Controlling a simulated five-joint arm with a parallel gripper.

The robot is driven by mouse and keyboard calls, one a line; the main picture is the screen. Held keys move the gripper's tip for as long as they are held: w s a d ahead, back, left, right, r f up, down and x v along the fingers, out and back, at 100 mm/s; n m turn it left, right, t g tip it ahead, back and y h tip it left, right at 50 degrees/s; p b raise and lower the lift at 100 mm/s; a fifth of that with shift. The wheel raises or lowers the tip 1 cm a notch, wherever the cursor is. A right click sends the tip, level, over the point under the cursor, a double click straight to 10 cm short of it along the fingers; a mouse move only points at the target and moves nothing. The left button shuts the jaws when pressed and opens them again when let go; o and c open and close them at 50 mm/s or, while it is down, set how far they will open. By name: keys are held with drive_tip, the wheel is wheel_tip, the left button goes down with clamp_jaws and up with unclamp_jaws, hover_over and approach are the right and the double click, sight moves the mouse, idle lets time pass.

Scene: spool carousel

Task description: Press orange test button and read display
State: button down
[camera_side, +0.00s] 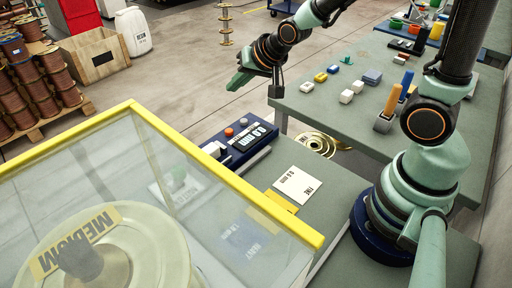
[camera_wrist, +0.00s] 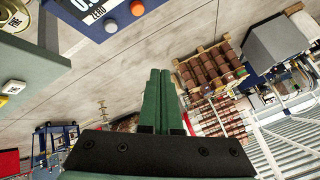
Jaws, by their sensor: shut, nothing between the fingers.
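The dark blue gauge box (camera_side: 239,152) stands at the far edge of the green bench. Its display (camera_side: 256,135) seems to read 0.0 mm, though the digits are small. The orange button (camera_side: 229,132) is on its far side, beside a pale button (camera_side: 243,121). In the wrist view, the orange button (camera_wrist: 137,8) and the pale button (camera_wrist: 111,27) show at the top, near the word ZERO. My gripper (camera_side: 238,81) is shut and empty, in the air beyond the box. Its closed green fingers show in the wrist view (camera_wrist: 159,78), apart from the button.
A clear yellow-framed cover (camera_side: 230,192) stands over a spool marked MEDIUM (camera_side: 75,250). A white FINE card (camera_side: 298,185) lies on the bench. A second bench (camera_side: 330,115) holds several small blocks and upright handles. Open floor lies beyond the box.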

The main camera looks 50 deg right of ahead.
drive_tip(key=shift+w+a+f+m+t, duration=0.2)
drive_tip(key=shift+w+f+m, duration=0.15)
drive_tip(key=shift+w+f, duration=0.25)
drive_tip(key=shift+w+a+f+m+t, duration=0.15)
drive_tip(key=shift+w+f+m, duration=0.25)
drive_tip(key=shift+f, duration=0.3)
drive_tip(key=shift+f, duration=0.1)
hover_over(232, 136)
drive_tip(key=shift+w+f, duration=0.1)
drive_tip(key=shift+f, duration=4.2)
drive_tip(key=shift+f, duration=0.1)
drive_tip(key=shift+f, duration=0.3)
drive_tip(key=shift+f, duration=0.55)
drive_tip(key=shift+r, duration=0.95)
